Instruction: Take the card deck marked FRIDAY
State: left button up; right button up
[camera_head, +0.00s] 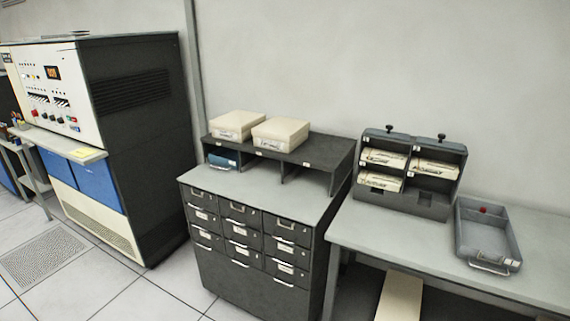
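Several cream card decks sit in a dark desktop rack on the right-hand table. One is in the upper left slot (384,158), one in the upper right slot (434,169), and one in the lower left slot (380,181). The lower right slot of the rack (430,199) appears to hold no deck. The decks carry dark markings too small to read, so I cannot tell which one says FRIDAY. Neither of my grippers is in view.
An open grey tray (487,240) with a small red item stands right of the rack. A drawer cabinet (250,240) bears a shelf unit (325,152) with two cream boxes (280,134) and a blue item (222,159). A computer console (130,150) stands left. The table (400,235) is clear in front.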

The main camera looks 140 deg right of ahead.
aim_at(376, 156)
jog(key=z, duration=5.4)
